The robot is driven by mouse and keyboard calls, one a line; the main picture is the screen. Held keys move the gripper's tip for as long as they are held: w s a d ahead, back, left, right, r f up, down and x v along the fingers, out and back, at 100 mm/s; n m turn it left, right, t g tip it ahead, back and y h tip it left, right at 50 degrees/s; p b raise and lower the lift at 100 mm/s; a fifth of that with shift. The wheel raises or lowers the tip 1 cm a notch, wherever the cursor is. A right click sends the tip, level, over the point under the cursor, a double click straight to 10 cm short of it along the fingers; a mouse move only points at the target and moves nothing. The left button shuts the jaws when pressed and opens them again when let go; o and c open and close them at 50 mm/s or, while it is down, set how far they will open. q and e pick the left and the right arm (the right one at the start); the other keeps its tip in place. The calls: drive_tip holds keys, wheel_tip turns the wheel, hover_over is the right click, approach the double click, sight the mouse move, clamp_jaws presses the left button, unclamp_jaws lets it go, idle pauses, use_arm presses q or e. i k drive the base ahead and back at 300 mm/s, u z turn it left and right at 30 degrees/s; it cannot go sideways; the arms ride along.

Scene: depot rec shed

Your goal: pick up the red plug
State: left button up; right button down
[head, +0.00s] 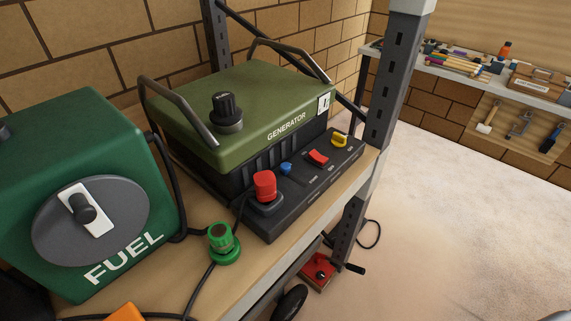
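The red plug (265,186) stands upright at the near left end of the generator's black front panel (312,186). It sits in a dark square base, and a black cable runs beside it. I cannot tell how deep it is seated. The green generator (245,112) stands on a wooden shelf (262,262). Neither of my grippers shows in the head view, and nothing covers the red plug.
A green plug-like piece (222,241) with a black cable is on the shelf, left of the red plug. A green fuel can (75,165) stands at left. An orange object (126,313) shows at the bottom edge. A metal post (392,85) rises right of the generator.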

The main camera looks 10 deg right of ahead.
sight(265, 181)
drive_tip(key=u, duration=1.75)
drive_tip(key=k, duration=2.15)
drive_tip(key=z, duration=0.65)
